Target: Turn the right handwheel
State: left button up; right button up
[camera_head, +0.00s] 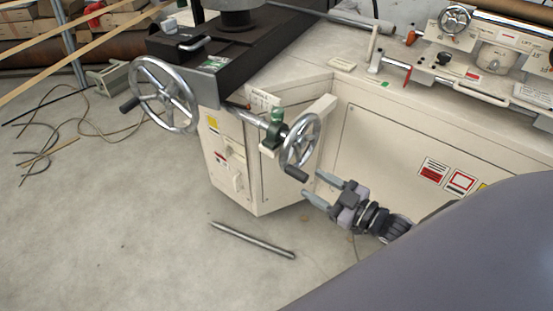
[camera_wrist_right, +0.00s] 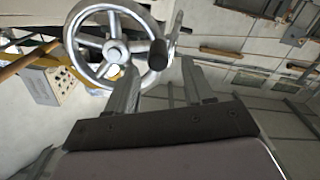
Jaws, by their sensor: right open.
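The right handwheel (camera_head: 300,142) is a small silver spoked wheel with a black handle knob (camera_head: 296,174) at its lower edge. It sits on a shaft beside a green fitting (camera_head: 274,130) at the front of the cream machine. My right gripper (camera_head: 313,184) is open and empty, just to the right of and below the knob, its two fingers pointing at it. In the right wrist view the handwheel (camera_wrist_right: 116,51) shows ahead, with its black knob (camera_wrist_right: 157,54) seen between the open fingers (camera_wrist_right: 158,68). Contact cannot be made out. My left gripper is out of view.
A larger handwheel (camera_head: 165,95) with a black knob stands to the left. The cream cabinet (camera_head: 385,150) lies behind my right gripper. A metal bar (camera_head: 252,240) lies on the floor below. Cables (camera_head: 60,135) lie at the far left. The floor at lower left is clear.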

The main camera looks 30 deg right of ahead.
aim_at(287, 168)
jog(key=shift+x, duration=3.8)
jog(key=shift+r, duration=0.1)
grip_shut()
